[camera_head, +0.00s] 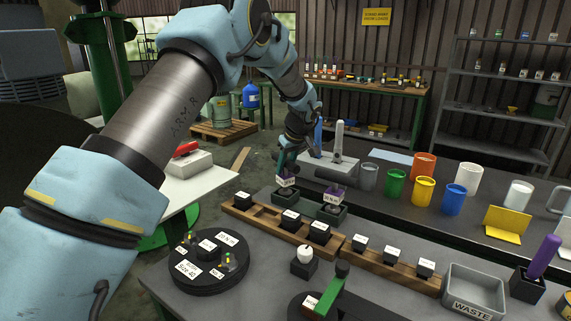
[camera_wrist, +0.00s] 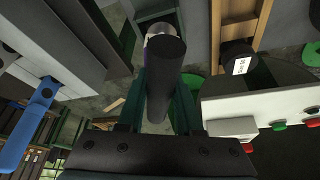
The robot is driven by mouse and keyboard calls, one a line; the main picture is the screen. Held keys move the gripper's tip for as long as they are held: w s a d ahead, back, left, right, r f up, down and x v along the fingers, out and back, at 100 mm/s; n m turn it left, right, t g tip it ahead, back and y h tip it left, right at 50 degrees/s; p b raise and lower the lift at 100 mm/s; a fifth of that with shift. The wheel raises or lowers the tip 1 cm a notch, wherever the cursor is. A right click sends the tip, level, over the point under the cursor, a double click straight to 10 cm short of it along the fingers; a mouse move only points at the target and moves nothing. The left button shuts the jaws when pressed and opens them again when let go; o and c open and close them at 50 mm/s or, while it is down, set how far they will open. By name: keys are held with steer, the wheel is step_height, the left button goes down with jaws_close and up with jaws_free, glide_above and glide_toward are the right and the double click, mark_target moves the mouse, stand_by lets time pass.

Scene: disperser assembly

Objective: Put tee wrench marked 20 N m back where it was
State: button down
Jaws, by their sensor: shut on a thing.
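My gripper (camera_head: 289,164) is shut on a tee wrench; in the wrist view its two green fingers hold the black handle (camera_wrist: 165,75) between them. In the head view a white tag (camera_head: 287,182) shows just below the fingers, its print too small to read surely. The tag is directly above a dark green holder (camera_head: 288,197); whether the wrench touches or sits in it I cannot tell. A second tagged wrench (camera_head: 333,197) stands upright in the neighbouring dark green holder (camera_head: 325,212), to the right.
Wooden racks (camera_head: 270,227) with black labelled blocks lie in front of the holders. A grey machine with an upright lever (camera_head: 339,140) stands just behind. Coloured cups (camera_head: 396,185) are to the right, and a grey waste bin (camera_head: 475,285) is at the front right.

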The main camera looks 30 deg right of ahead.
steer(key=shift+f, duration=0.15)
steer(key=c, duration=0.6)
jaws_free()
